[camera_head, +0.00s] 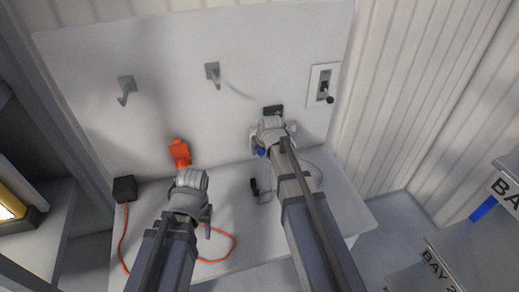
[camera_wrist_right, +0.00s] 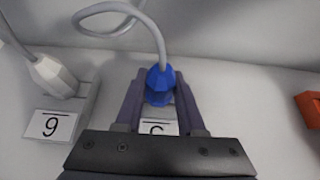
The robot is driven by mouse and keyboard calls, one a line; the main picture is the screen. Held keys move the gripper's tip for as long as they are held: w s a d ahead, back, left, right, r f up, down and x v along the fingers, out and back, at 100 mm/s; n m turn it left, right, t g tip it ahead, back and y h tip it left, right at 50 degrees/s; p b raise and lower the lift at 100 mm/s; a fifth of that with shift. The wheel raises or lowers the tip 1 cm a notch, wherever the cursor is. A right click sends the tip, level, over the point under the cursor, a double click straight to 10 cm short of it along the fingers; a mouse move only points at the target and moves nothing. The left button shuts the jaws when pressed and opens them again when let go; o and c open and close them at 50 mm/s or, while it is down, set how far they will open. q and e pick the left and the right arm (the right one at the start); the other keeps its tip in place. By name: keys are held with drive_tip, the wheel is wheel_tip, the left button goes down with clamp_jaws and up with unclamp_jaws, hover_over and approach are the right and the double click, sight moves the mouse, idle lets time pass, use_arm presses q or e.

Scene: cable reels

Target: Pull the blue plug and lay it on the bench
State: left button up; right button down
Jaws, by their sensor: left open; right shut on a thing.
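In the right wrist view the blue plug (camera_wrist_right: 158,84), with a grey cable curving from it, sits between the fingers of my right gripper (camera_wrist_right: 158,100), which is shut on it. I cannot tell whether the plug is seated. My left gripper (camera_head: 190,180) is open over the bench (camera_head: 150,215), by an orange plug-like part (camera_head: 179,153).
A switch with a lever (camera_head: 325,88) is on the panel at right. Two hooks (camera_head: 126,90) (camera_head: 213,75) stick out. A black box (camera_head: 124,189) has an orange cable. A small black part (camera_head: 254,187) lies mid-bench. A pale plug (camera_wrist_right: 52,76) sits by label 9.

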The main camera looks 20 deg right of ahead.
drive_tip(key=shift+s, duration=0.2)
drive_tip(key=shift+s, duration=0.3)
drive_tip(key=shift+s+d, duration=0.1)
drive_tip(key=shift+s, duration=1.9)
idle(0.7)
